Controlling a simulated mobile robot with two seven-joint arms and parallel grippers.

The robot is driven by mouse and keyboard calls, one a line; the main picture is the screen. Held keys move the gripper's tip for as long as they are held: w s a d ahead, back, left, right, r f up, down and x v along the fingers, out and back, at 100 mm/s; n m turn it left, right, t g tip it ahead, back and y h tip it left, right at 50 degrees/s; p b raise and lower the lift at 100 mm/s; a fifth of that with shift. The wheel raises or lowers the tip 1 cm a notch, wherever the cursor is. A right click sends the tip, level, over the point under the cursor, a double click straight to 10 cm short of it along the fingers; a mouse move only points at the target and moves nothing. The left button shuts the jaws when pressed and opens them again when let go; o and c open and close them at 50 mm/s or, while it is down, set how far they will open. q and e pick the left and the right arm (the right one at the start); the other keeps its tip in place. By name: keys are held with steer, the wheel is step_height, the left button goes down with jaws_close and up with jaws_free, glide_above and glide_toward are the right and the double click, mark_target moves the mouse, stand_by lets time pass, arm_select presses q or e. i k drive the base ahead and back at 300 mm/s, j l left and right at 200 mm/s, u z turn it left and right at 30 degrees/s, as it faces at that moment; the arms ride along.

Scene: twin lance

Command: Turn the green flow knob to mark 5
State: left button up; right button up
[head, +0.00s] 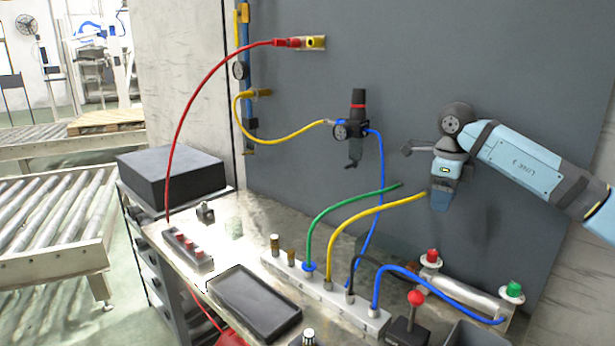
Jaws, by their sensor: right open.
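The green flow knob (513,289) sits at the right end of a metal cylinder (462,292) at the right side of the workbench. Its scale marks and pointer are too small to read. A red knob (432,256) sits at the cylinder's other end. My right gripper (440,200) hangs from the arm at the right, pointing down in front of the grey panel. It is open, with nothing seen in it, above and left of the green knob and clear of it. My left gripper is out of view.
A manifold (325,291) with green, yellow, black and blue hoses stands in front of the cylinder. The yellow hose (375,208) ends close to my right gripper. A red-topped lever (415,299) and black tray (255,303) are nearer. A regulator (355,130) hangs on the panel.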

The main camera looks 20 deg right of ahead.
mark_target(513, 290)
steer(key=k+j, duration=0.75)
steer(key=j, duration=0.2)
